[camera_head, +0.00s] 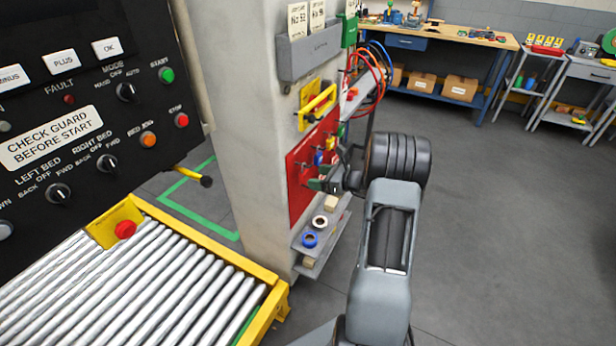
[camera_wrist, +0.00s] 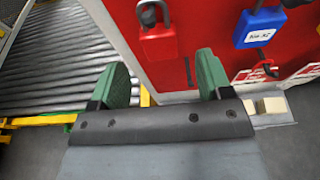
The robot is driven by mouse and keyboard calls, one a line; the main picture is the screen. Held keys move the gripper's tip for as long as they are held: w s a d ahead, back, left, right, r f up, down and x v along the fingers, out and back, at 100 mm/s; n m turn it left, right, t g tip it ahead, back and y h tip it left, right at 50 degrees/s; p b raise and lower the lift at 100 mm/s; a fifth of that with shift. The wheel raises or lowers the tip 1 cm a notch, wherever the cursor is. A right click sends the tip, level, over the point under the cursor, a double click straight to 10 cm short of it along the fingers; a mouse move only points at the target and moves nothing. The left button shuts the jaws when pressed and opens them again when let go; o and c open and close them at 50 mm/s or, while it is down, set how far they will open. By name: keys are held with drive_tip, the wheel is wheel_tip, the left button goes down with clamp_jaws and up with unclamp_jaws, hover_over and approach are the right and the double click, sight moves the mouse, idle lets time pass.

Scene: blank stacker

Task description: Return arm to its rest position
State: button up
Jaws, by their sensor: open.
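My gripper (camera_head: 322,184) is in front of the red lockout board (camera_head: 299,190) on the pale pillar, with my arm reaching up to it from the bottom. In the wrist view my gripper (camera_wrist: 163,72) shows two green fingers spread apart with nothing between them. A red padlock (camera_wrist: 158,42) hangs on the board just beyond the fingers. A blue padlock (camera_wrist: 260,27) with a white label hangs to its right. I cannot tell from these views how wide the gap to the board is.
A small shelf (camera_head: 308,268) with tape rolls juts out below the board. A roller conveyor (camera_head: 130,290) and a black control panel (camera_head: 90,130) stand at left. A workbench (camera_head: 470,40) is at the back. The grey floor (camera_head: 500,210) at right is clear.

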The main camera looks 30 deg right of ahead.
drive_tip(key=v, duration=0.8)
drive_tip(key=s+a+f+n+g, duration=0.3)
drive_tip(key=s+f+n+g, duration=0.1)
drive_tip(key=n, duration=0.1)
drive_tip(key=s+a+r+n+g+h+p, duration=0.2)
drive_tip(key=s+a+r+n+h+p, duration=0.2)
drive_tip(key=s+a+r+n, duration=0.3)
drive_tip(key=s+a+r+n+g+h+p, duration=0.2)
drive_tip(key=s+a+r+n, duration=0.5)
drive_tip(key=a+r+n, duration=0.6)
drive_tip(key=n+h+p, duration=0.1)
drive_tip(key=n+h, duration=0.1)
drive_tip(key=n, duration=0.2)
drive_tip(key=shift+s+a+r+g+h+p, duration=0.2)
drive_tip(key=shift+a+r+g+h+p, duration=0.1)
drive_tip(key=shift+a+p, duration=0.05)
